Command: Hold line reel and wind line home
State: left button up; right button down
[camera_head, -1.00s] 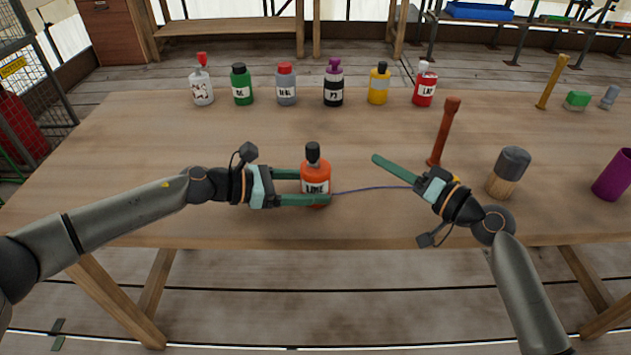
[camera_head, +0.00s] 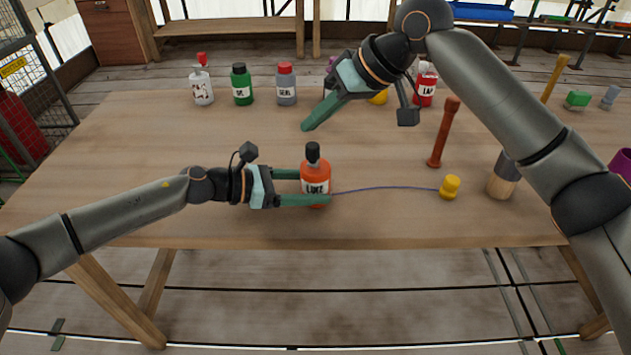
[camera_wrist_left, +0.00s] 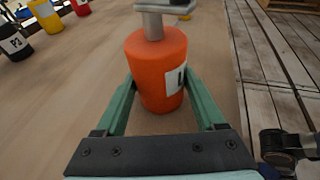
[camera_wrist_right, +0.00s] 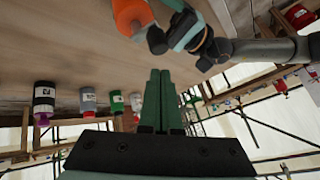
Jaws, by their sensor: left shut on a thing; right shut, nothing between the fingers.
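The orange line reel (camera_head: 316,170), a bottle-like body with a white label and a dark top, stands upright near the front of the table. My left gripper (camera_head: 314,187) is shut around its body; in the left wrist view the reel (camera_wrist_left: 158,60) sits between the two green fingers. A thin blue line (camera_head: 385,187) runs from the reel to the right, to a yellow knob-like piece (camera_head: 450,187) on the table. My right gripper (camera_head: 307,127) is shut and empty, its fingertips above and behind the reel's top. The right wrist view shows the reel (camera_wrist_right: 130,14) beyond the closed fingers.
Several labelled bottles, such as the green one (camera_head: 242,86) and the red one (camera_head: 425,88), stand along the table's back. A brown post (camera_head: 443,135) and a dark-topped wooden piece (camera_head: 501,180) stand at right. The table (camera_head: 150,150) is clear at left.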

notch_tip(320, 180, up, 4)
jog(key=d+m+h, duration=0.1)
jog(key=d+h, duration=0.2)
jog(key=h, duration=0.1)
jog(key=t+h, duration=0.1)
send_over(324, 174)
jog(key=d, duration=0.2)
jog(key=shift+m, duration=0.3)
jog(key=shift+w+f, duration=0.2)
jog(key=shift+f, duration=2.7)
jog(key=shift+f, duration=0.15)
jog(key=shift+f, duration=1.35)
jog(key=shift+a, duration=0.1)
jog(key=shift+w+a, duration=0.1)
jog(key=shift+a, duration=0.5)
jog(key=shift+s+a, duration=0.3)
jog(key=shift+s, duration=0.05)
jog(key=shift+s, duration=0.25)
